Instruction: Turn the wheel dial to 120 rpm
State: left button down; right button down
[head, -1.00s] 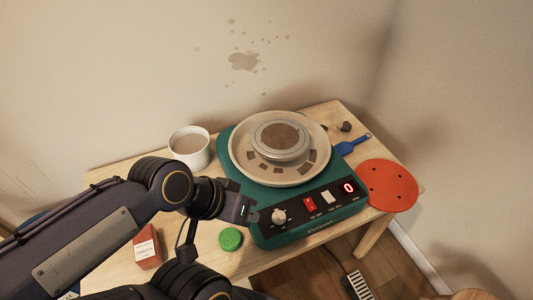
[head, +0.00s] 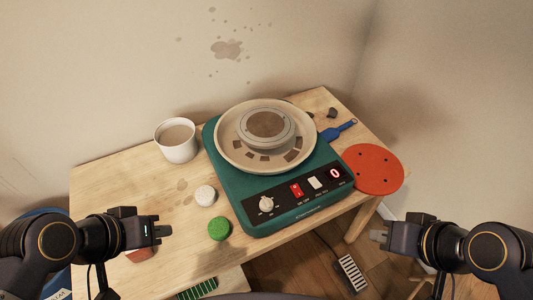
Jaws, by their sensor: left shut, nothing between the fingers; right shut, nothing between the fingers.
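The green pottery wheel (head: 223,167) stands on the wooden table. Its black front panel has a white dial (head: 266,204) at the left, a red switch (head: 296,190), a white switch (head: 315,183) and a red display (head: 335,173) that reads 0. The dial's markings are too small to read. My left gripper (head: 168,231) is shut and empty, left of the dial and apart from it. My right gripper (head: 375,235) is shut and empty, to the right of the wheel, beyond the table's front edge.
A white cup (head: 178,150) stands left of the wheel. A white round item (head: 205,195) and a green round item (head: 219,229) lie left of the dial. An orange disc (head: 373,168) and a blue-handled tool (head: 338,130) are at the right. A reddish box (head: 140,255) is partly hidden by my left gripper.

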aim_at(265, 204)
jog(key=k+j+u, duration=0.15)
jog(key=j, duration=0.4)
jog(key=j+u, duration=0.1)
jog(key=j, duration=0.4)
jog(key=k+j+u, duration=0.15)
jog(key=j, duration=0.4)
